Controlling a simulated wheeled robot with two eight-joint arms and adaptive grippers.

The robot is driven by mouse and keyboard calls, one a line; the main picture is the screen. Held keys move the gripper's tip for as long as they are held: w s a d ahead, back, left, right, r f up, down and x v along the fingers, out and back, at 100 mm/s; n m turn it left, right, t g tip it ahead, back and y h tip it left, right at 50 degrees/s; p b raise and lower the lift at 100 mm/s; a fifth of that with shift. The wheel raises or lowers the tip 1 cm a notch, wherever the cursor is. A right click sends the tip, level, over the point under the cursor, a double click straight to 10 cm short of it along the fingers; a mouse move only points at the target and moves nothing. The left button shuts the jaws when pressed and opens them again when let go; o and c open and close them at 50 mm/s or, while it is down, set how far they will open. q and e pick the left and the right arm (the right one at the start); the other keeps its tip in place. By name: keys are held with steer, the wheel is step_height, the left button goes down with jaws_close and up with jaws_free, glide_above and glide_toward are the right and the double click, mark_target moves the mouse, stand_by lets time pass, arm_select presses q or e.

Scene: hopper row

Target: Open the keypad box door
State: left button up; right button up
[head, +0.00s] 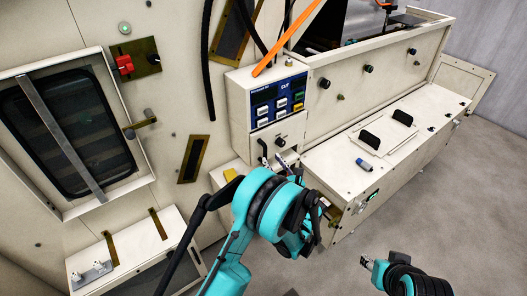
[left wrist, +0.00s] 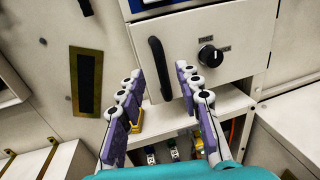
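The keypad box (head: 235,98) is cream, with a blue keypad panel (head: 263,108) above a small door (head: 294,132). The door (left wrist: 250,30) fills the upper part of the left wrist view and looks shut. It bears an upright black bar handle (left wrist: 158,62) and a round black knob (left wrist: 210,56). My left gripper (left wrist: 160,70) is open, with its purple fingers to either side of the handle in that view. Whether they surround it in depth I cannot tell. In the head view my left gripper (head: 275,162) is just below the door. My right gripper (head: 370,262) is low over the floor.
An open shelf (left wrist: 190,118) lies below the door, with small connectors and a yellow part. A long cream cabinet (head: 415,125) with black handles stands to the right. A framed window (head: 75,130) is at left. The floor (head: 460,210) at lower right is clear.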

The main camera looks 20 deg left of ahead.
mark_target(266, 152)
arm_select(q)
steer(key=b+x, duration=0.1)
steer(key=x, duration=0.4)
steer(key=shift+w+a, duration=0.2)
steer(key=shift+b+x, duration=0.3)
steer(key=shift+x, duration=0.45)
steer(key=shift+r, duration=0.1)
jaws_close()
